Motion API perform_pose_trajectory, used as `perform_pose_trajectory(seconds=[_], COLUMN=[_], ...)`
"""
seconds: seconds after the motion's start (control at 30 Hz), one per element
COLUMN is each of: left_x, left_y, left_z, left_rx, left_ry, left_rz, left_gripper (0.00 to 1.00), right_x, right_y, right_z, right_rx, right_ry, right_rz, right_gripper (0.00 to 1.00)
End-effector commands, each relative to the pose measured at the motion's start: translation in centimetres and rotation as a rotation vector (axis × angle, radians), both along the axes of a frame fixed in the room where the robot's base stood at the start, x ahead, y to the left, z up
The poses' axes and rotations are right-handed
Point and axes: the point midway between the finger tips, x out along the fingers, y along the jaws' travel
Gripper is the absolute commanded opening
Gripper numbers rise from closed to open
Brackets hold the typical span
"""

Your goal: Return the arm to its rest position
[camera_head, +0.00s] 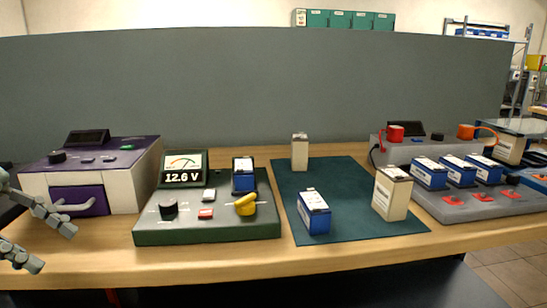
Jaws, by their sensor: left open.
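My left gripper (56,250) shows at the left edge of the head view. Its two grey fingers are spread apart with nothing between them. They are in front of the purple and white box (140,187), near the purple drawer front with its grey handle (76,206). Most of my left arm is outside the picture. My right gripper does not show.
A green tester (205,231) reading 12.6 V holds a blue battery (244,176). A dark green mat (351,222) bears a blue battery (314,212) and two beige ones (392,193). A grey charger (437,205) with blue batteries stands right. A grey partition (250,95) rises behind.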

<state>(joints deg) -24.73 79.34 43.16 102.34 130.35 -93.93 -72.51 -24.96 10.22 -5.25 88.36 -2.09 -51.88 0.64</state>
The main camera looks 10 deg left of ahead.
Motion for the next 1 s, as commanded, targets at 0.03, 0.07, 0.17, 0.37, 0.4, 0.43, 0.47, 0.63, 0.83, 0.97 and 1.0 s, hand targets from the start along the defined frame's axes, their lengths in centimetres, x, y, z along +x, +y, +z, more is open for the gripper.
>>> perform_pose_trajectory(seconds=[0.03,0.07,0.17,0.37,0.4,0.43,0.47,0.63,0.83,0.97,1.0], left_x=[-0.7,-1.1,-2.3,-3.9,-4.1,-4.3,-4.5,-5.4,-3.9,-3.2,-3.0], left_y=[0.4,0.6,0.7,0.2,0.1,-0.1,-0.2,-1.2,-1.5,-1.4,-1.3], left_z=[-1.6,-2.4,-4.9,-8.4,-9.0,-9.4,-9.7,-11.7,-17.8,-22.9,-24.7], left_rx=[-0.093,-0.142,-0.289,-0.498,-0.531,-0.555,-0.579,-0.703,-0.596,-0.482,-0.441], left_ry=[0.000,0.001,0.000,0.000,0.000,0.000,0.000,0.000,0.161,0.283,0.320], left_rz=[0.043,0.065,0.132,0.228,0.244,0.254,0.265,0.323,0.461,0.569,0.608], left_gripper=[0.53,0.53,0.53,0.53,0.53,0.53,0.53,0.53,0.53,0.53,0.53], right_x=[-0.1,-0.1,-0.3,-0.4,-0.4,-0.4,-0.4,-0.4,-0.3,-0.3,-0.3], right_y=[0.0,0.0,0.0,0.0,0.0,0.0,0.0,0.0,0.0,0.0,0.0], right_z=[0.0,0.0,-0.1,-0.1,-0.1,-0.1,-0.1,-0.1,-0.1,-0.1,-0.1], right_rx=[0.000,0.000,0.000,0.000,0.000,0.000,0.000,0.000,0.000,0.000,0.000], right_ry=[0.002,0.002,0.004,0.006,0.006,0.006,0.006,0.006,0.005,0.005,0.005], right_rz=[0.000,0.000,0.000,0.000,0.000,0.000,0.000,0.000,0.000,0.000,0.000], right_gripper=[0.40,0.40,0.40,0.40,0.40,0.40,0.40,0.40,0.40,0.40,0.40])
